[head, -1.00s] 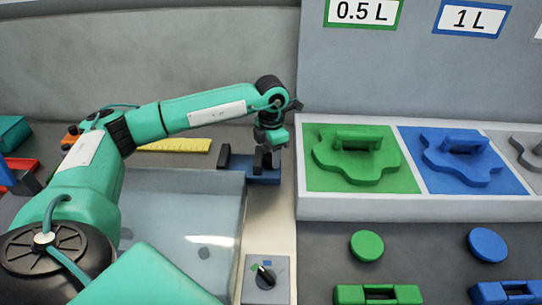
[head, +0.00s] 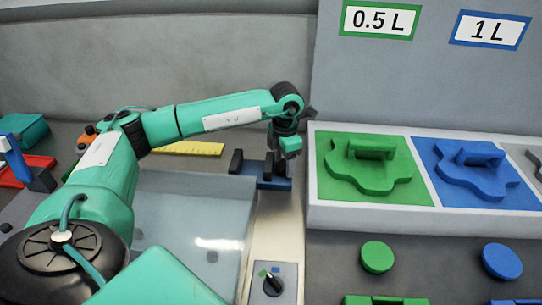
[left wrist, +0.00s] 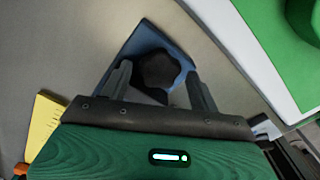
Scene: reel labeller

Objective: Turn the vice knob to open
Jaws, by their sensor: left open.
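The vice (head: 275,184) has a blue base and dark upright jaws and stands on the bench behind the pale translucent panel. In the left wrist view its blue body (left wrist: 144,38) shows beneath a black lobed knob (left wrist: 158,72). My left gripper (head: 284,160) is over the right part of the vice, pointing down, and hides part of it. In the left wrist view the open fingers of my left gripper (left wrist: 160,84) lie on either side of the knob, with gaps visible. I cannot tell whether the fingertips are at knob height. My right gripper is not in view.
A tray with green (head: 370,170) and blue (head: 472,173) shaped pieces stands close right of the vice. A yellow ruler (head: 190,148) lies to its left. A small panel with a dark selector switch (head: 272,284) is in front. The pale panel (head: 190,215) lies below my arm.

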